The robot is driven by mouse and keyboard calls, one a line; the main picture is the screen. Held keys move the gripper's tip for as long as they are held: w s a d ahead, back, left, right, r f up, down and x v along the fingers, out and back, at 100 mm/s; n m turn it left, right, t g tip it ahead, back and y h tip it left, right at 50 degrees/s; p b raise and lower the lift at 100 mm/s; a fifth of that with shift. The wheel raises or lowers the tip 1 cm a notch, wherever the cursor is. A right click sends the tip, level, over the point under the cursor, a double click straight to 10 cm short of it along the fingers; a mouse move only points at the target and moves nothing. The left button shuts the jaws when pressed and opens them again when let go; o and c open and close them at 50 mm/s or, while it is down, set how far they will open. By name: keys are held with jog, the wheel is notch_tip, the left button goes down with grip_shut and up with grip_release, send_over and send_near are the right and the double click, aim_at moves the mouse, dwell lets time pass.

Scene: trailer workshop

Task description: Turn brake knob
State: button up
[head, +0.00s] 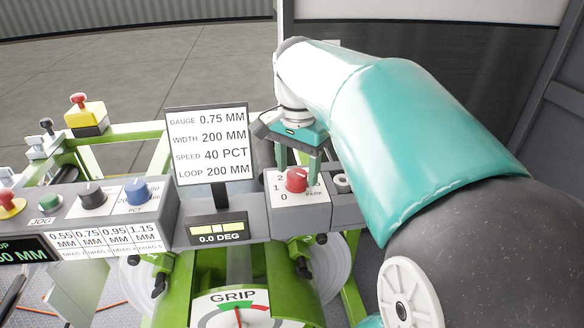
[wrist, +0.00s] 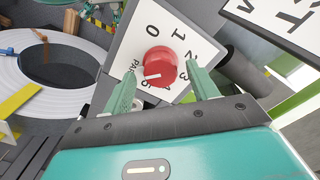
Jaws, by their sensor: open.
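The red brake knob (head: 296,180) sits on a white plate (head: 283,203) marked 0, 1, 2 and PARK, on the grey console. In the wrist view the knob (wrist: 163,60) is round, with a short white mark at its lower left edge, on the side of the PARK lettering. My gripper (head: 299,172) is above the plate, pointing down. Its two green fingers stand on either side of the knob in the wrist view (wrist: 160,78). The gripper is open, and a gap shows between each finger and the knob. Whether a fingertip touches the plate cannot be told.
A sign (head: 208,143) on a post stands left of the knob, above a 0.0 DEG display (head: 215,232). A black knob (head: 92,196), a blue knob (head: 137,191) and a red button (head: 8,199) lie farther left. A GRIP gauge (head: 236,312) is below.

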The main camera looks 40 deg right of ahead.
jog(key=shift+f, duration=0.7)
jog(key=c, duration=1)
